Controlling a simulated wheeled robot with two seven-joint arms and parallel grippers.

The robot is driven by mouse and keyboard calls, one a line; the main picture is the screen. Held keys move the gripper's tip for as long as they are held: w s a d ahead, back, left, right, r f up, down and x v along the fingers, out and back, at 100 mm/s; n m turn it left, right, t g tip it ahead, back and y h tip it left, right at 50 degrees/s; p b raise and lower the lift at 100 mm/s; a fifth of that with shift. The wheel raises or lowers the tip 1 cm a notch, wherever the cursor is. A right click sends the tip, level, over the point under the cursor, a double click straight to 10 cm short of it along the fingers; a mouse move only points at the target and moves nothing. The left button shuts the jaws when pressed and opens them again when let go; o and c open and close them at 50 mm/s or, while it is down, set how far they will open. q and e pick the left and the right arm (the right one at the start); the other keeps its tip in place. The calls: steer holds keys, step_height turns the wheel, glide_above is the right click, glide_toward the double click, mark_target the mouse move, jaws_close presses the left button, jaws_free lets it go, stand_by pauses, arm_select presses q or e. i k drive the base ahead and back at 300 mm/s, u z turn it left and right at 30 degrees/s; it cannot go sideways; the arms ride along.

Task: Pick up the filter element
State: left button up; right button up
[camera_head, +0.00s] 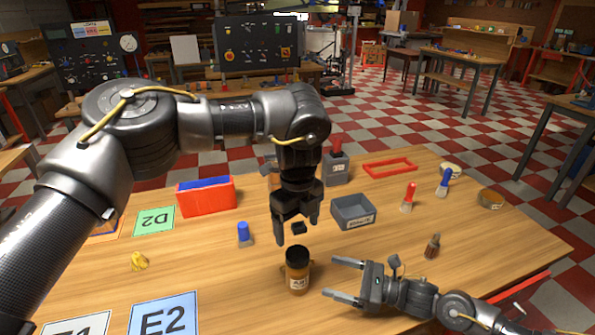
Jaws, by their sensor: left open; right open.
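No object is clearly marked as the filter element. A short amber-brown cylinder with a dark top and a small white label (297,271) stands upright on the wooden table near the front middle; it may be the filter element, but I cannot tell for sure. My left gripper (297,231) points down just above and behind this cylinder in the picture, with its fingers apart and nothing seen between them. My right gripper (332,277) lies low to the right of the cylinder, its open fingers pointing left towards it, apparently apart from it.
A grey tray (354,216) stands right of my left gripper. A blue-topped piece (245,234), a yellow lump (139,261) and a red box (206,197) are to the left.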

mark_target(433, 247)
steer(key=k, duration=1)
